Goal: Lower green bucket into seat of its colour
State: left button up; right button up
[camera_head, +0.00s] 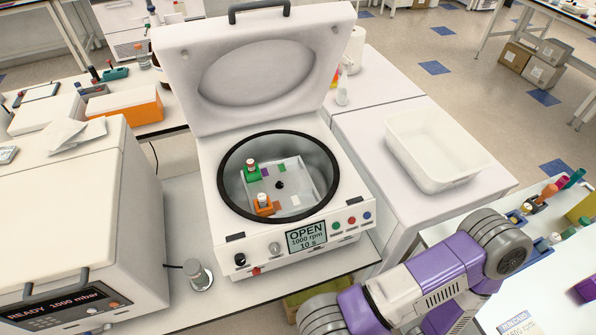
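The centrifuge (205,165) stands with its lid (255,70) raised and its round bowl open. Inside is a pale rotor plate (300,180) with a dark hub (280,185). The green bucket (252,174), with a red-and-white capped tube in it, is at the plate's upper left. The orange bucket (263,209), with a similar tube, is at the lower left. A small green patch (282,168) and a purple patch (267,182) mark the plate. I cannot tell whether the green bucket is fully down. No gripper shows in view.
My purple-and-grey arm crosses the lower right, in front of the centrifuge. A white bin (437,150) stands on the right bench. A machine with a READY display (65,297) is at the left. Coloured items (550,192) stand at the far right.

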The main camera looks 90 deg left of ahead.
aim_at(299, 195)
jog(key=z, duration=0.05)
jog(key=k, duration=1.15)
jog(key=u, duration=1.4)
